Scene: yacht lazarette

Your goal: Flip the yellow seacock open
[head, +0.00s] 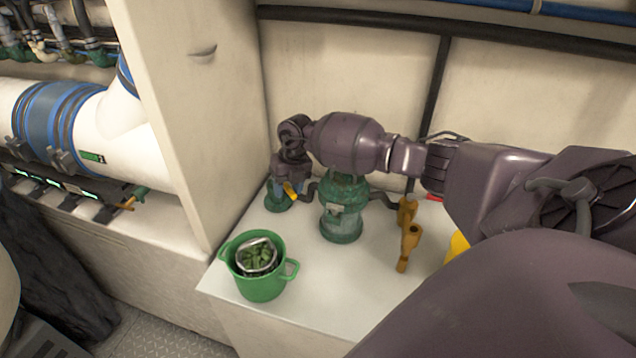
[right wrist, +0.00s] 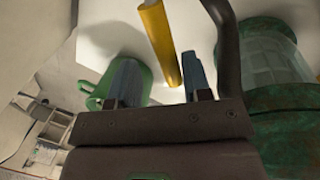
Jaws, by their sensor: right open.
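The yellow seacock handle (head: 290,189) shows as a small piece at my right gripper (head: 291,184), left of a green strainer body (head: 341,224). In the right wrist view the yellow handle (right wrist: 160,42) is a long bar. Its near end lies between the two blue fingers of my right gripper (right wrist: 161,80), closer to the right finger. The jaws are open, with gaps beside the bar; I cannot tell whether a finger touches it. The green seacock base (head: 277,203) is partly hidden by the gripper. My left gripper is not in view.
A green bucket (head: 262,286) stands at the front left of the white shelf (head: 327,283). A dark hose (right wrist: 226,45) passes close to the right finger. Brass fittings (head: 409,240) stand right of the strainer. A cream wall panel (head: 190,120) rises at left.

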